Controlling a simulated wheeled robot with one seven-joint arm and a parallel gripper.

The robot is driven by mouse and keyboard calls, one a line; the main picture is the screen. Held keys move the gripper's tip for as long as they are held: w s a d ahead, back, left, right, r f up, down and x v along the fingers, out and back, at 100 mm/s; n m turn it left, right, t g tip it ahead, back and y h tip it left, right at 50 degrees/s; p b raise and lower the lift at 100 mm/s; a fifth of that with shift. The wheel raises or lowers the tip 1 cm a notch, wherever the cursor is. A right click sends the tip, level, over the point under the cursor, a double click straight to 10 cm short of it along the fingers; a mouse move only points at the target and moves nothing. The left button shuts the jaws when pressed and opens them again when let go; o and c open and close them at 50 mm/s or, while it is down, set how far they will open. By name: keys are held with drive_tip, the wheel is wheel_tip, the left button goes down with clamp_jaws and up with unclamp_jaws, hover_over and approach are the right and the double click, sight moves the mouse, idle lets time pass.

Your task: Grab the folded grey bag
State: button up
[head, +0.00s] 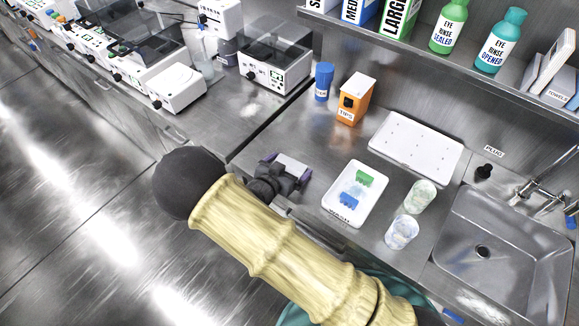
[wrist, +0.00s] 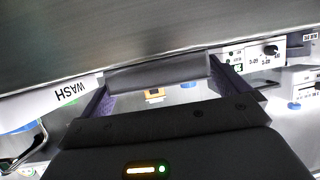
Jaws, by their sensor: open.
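My gripper (head: 284,178) is over the near edge of the steel counter in the head view, its purple-sided fingers apart. In the wrist view my gripper (wrist: 160,86) is open, with one finger on each side of a flat dark-grey slab. This grey slab (wrist: 157,72) spans the gap between the fingertips. It may be the folded grey bag, but its shape is too plain to be sure. I cannot tell whether the fingers touch it. In the head view a pale patch shows between the fingers, and my arm and gripper hide the counter edge there.
A white tray (head: 331,206) with green and blue pieces stands right of my gripper, beside two clear beakers (head: 419,197). An orange tips box (head: 349,108) and blue bottle (head: 324,82) stand behind. A sink (head: 475,225) is at right. A WASH label (wrist: 60,97) shows in the wrist view.

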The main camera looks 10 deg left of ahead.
sight(289, 166)
drive_tip(key=shift+w+d+f, duration=0.1)
drive_tip(key=shift+w, duration=0.15)
idle(0.3)
drive_tip(key=c, duration=0.7)
wheel_tip(289, 166, up, 10)
idle(0.3)
idle(0.4)
